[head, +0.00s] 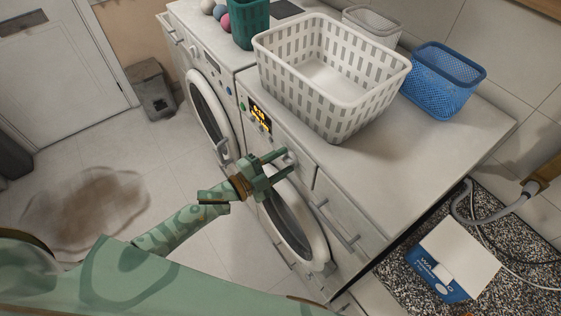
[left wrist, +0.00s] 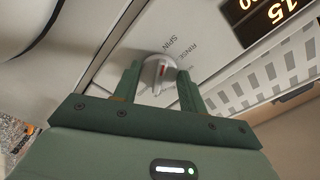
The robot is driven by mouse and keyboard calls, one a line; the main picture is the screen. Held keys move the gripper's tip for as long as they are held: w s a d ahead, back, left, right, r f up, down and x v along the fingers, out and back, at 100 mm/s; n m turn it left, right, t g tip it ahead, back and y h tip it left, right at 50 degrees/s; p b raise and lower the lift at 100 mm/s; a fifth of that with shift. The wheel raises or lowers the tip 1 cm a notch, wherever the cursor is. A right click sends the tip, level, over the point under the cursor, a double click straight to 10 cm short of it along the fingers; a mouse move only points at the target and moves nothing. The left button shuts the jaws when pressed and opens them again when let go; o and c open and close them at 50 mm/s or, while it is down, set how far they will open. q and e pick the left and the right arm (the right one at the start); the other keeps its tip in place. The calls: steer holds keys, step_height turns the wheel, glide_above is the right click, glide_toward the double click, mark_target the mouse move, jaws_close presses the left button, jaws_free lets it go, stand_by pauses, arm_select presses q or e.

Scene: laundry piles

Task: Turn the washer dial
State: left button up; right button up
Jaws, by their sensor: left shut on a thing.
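The washer dial (left wrist: 159,74) is a pale round knob with a raised grip and a red mark, on the control panel beside the printed words SPIN and RINSE. My left gripper (head: 284,160) reaches in from the left to the front of the nearer machine (head: 293,236). In the left wrist view its two green fingers (left wrist: 159,84) stand on either side of the dial, shut on it. In the head view the fingers partly hide the dial. The lit yellow display (head: 259,115) is left of the gripper. My right gripper is not in view.
A white basket (head: 330,105), a blue basket (head: 444,90) and a green basket (head: 249,22) stand on the worktop above. A drawer handle (head: 333,223) sticks out right of the dial. A blue-and-white box (head: 452,260) lies on the speckled mat at right.

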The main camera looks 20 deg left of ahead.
arm_select(q)
steer(key=o, duration=0.9)
steer(key=shift+w, duration=0.1)
steer(key=shift+o, duration=0.2)
steer(key=b+v, duration=0.1)
steer(key=v, duration=1.5)
steer(key=shift+a+b, duration=0.2)
steer(key=shift+b, duration=0.1)
steer(key=shift+f, duration=0.1)
